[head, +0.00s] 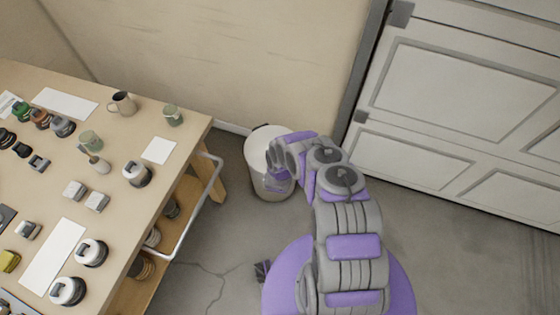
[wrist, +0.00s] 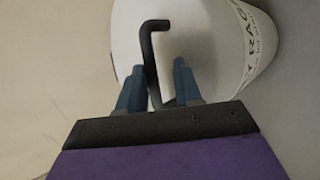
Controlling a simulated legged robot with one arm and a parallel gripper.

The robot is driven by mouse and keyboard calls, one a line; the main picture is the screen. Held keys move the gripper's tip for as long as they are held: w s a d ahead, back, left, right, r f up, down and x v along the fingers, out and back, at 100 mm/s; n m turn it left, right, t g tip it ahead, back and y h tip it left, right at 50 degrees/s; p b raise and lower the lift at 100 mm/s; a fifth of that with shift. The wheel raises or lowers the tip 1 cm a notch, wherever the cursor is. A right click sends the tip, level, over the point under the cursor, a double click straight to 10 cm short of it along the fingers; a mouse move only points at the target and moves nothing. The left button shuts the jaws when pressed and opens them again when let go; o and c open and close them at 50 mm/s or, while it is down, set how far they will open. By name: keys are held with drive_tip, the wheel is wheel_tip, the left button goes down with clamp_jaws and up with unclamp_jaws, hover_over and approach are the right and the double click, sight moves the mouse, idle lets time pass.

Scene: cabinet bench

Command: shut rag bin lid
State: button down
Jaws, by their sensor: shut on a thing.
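The white rag bin (head: 272,186) stands on the floor to the right of the table; dark lettering shows on its wall in the wrist view (wrist: 256,40). Its pale round lid (wrist: 210,50) lies across the top, and also shows in the head view (head: 257,146); whether it is fully down I cannot tell. A black bent handle (wrist: 147,45) rises from the lid. My gripper (wrist: 160,68) is shut on this handle, with its blue fingers on either side. In the head view, my gripper and wrist cover the right part of the lid.
A wooden table (head: 190,133) with several mugs, jars and small blocks stands on the left. A white rail (head: 207,203) juts from its right side. A grey panelled door (head: 450,90) is at the right, and a beige wall stands behind the bin. Floor to the right is clear.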

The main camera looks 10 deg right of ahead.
drive_tip(key=s+f, duration=0.2)
drive_tip(key=s, duration=0.1)
drive_tip(key=shift+d+f+g, duration=0.1)
drive_tip(key=shift+f+g, duration=0.2)
drive_tip(key=c, duration=1.4)
unclamp_jaws()
drive_tip(key=shift+s+a+r+p, duration=0.25)
drive_tip(key=shift+s+p, duration=0.05)
drive_tip(key=shift+s, duration=0.1)
drive_tip(key=w+r+p+v, duration=0.2)
drive_tip(key=p+v, duration=0.4)
drive_tip(key=v, duration=1)
drive_tip(key=shift+t, duration=0.4)
